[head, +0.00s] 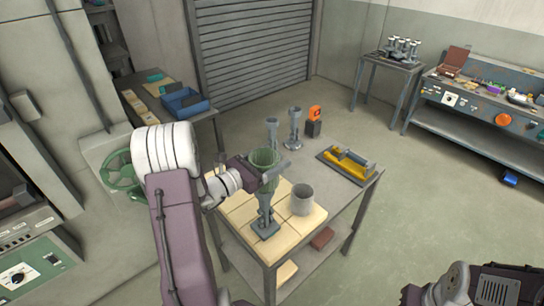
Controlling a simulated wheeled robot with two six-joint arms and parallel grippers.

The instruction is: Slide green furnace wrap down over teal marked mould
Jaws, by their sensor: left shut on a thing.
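The green furnace wrap (265,158) is a hollow open-topped sleeve. My left gripper (266,170) is shut on it and holds it upright above the front of the table. Directly below it in the picture stands a grey mould (265,203) on a square base with a teal tint (266,229). The mould's top meets the wrap's lower edge in this view; I cannot tell whether it is inside the wrap or just beneath or behind it. Part of my right arm shows at the bottom right; its fingers are not clear.
A grey cup-like sleeve (302,198) stands close right of the mould on pale tiles (238,208). Two more moulds (294,128) (272,133) stand behind, near an orange device (314,115). A yellow tool on a dark tray (326,154) lies at the table's right.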

